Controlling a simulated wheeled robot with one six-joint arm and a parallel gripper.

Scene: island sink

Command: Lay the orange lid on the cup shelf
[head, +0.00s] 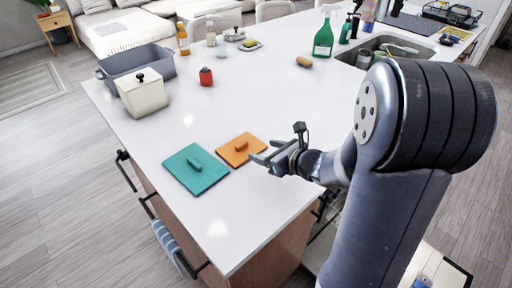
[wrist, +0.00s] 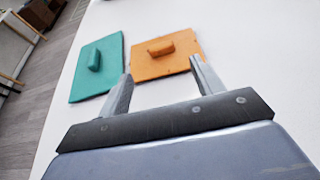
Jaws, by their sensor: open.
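The orange lid (head: 236,153), a flat square with a bar handle on top, lies flat on the white island counter. It also shows in the wrist view (wrist: 174,67), just ahead of the fingers. My gripper (head: 263,158) is open and empty, at the lid's right side in the head view. In the wrist view my gripper (wrist: 160,85) has its two fingers spread, pointing toward the lid's near edge. I cannot tell whether a finger touches the lid. I cannot make out the cup shelf in either view.
A teal lid (head: 188,178) lies close left of the orange one. A white canister (head: 143,94), a grey bin (head: 150,58) and a red item (head: 206,77) stand farther back. A green spray bottle (head: 323,38) stands near the sink (head: 390,48). The counter middle is clear.

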